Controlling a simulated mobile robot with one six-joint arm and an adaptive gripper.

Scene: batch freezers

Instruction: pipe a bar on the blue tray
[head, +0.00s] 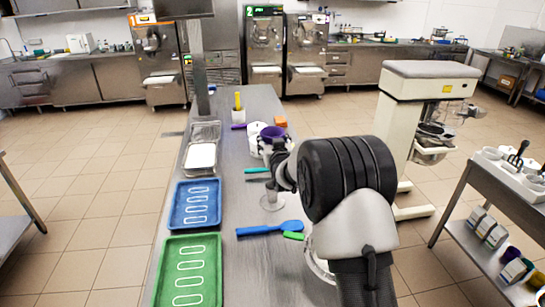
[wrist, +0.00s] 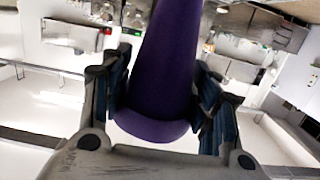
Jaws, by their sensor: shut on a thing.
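The blue tray (head: 178,206) lies flat on the left side of the long steel table, with several white rounded outlines on it. My gripper (head: 272,147) is over the table, to the right of and beyond the blue tray. It is shut on a purple piping bag (head: 271,131). In the wrist view the purple bag (wrist: 165,70) stands between the two dark finger pads, with its rounded end toward the camera. The bag's tip is hidden in both views.
A green tray (head: 206,270) with similar outlines lies nearer than the blue one, and a pale-filled metal tray (head: 201,157) lies beyond it. A blue spatula (head: 262,229) lies to the right. A white mixer (head: 410,110) and a cart (head: 490,190) stand right of the table.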

